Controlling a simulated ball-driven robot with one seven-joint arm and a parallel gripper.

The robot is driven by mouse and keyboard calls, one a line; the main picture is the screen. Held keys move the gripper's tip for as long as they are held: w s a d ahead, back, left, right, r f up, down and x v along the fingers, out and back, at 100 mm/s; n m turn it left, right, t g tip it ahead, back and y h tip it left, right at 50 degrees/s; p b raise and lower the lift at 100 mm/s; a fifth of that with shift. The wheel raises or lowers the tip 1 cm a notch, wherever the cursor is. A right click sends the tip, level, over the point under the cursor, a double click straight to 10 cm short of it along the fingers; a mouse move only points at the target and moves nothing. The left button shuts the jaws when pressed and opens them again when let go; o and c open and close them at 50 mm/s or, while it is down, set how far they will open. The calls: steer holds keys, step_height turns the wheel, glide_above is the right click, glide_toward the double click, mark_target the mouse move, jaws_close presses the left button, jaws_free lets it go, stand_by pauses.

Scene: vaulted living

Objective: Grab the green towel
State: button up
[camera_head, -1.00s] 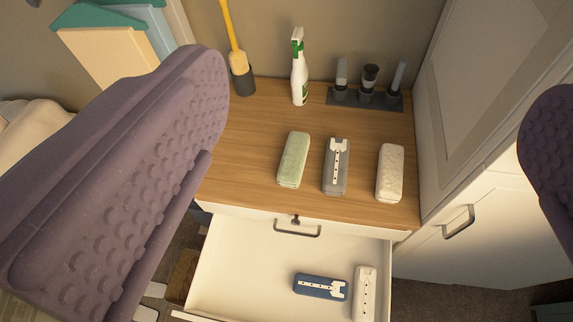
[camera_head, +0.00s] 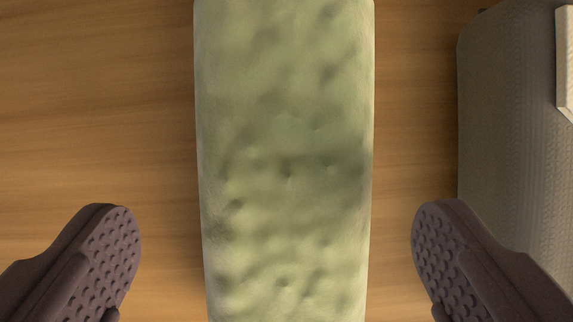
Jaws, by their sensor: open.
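The green towel (camera_head: 285,150) lies on the wooden top, close below the camera, and runs from the top edge of the view to the bottom. It is a folded, pale green block with a dimpled surface. My gripper (camera_head: 276,235) is open, with one purple studded finger on each side of the towel. Both fingers are apart from it, with wood showing in the gaps. How far the fingertips are above the wood I cannot tell.
A grey towel (camera_head: 510,150) with a white piece (camera_head: 566,60) at its edge lies to the right, close to my right finger. The wooden top (camera_head: 90,120) is bare to the left of the green towel.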

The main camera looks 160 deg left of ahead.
mark_target(288, 220)
steer(key=b+x, duration=0.1)
steer(key=x, duration=0.4)
steer(key=shift+d+f+b, duration=0.15)
steer(key=shift+f+b, duration=0.15)
steer(key=shift+r, duration=0.15)
steer(key=c, duration=1.1)
